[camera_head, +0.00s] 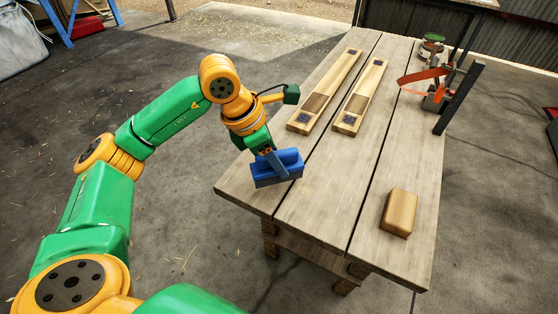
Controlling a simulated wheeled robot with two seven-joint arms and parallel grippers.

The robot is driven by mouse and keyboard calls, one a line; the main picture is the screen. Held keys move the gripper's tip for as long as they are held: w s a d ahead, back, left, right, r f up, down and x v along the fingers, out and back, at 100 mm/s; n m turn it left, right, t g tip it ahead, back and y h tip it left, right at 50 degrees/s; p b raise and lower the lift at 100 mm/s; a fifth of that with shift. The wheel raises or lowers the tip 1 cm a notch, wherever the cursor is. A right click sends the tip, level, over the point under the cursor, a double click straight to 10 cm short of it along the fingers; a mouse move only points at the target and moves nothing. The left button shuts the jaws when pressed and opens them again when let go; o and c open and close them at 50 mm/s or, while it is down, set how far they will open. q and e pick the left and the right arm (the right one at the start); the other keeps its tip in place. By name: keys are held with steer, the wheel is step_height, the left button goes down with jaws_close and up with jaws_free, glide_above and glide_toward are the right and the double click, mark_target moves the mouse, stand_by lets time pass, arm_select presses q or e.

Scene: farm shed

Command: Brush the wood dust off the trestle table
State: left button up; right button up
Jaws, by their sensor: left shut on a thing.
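The trestle table (330,192) has a grey plank top and fills the middle and right of the head view. My left gripper (274,163) is shut on a blue block-like brush (289,158) with a greyer lower side. The brush is at the table's left edge, near the front left corner. I cannot tell whether it touches the planks. No wood dust stands out clearly on the planks. My right gripper is not in view.
Two long wooden pieces (326,92) (363,95) lie on the table's far half. A wooden block (399,213) sits at the front right. An orange-and-black tool (436,92) and a small tin (431,46) are at the far right. The near middle planks are clear.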

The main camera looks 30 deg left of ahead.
mark_target(279, 152)
arm_select(q)
steer(key=shift+r+p, duration=1.05)
steer(key=shift+r, duration=0.7)
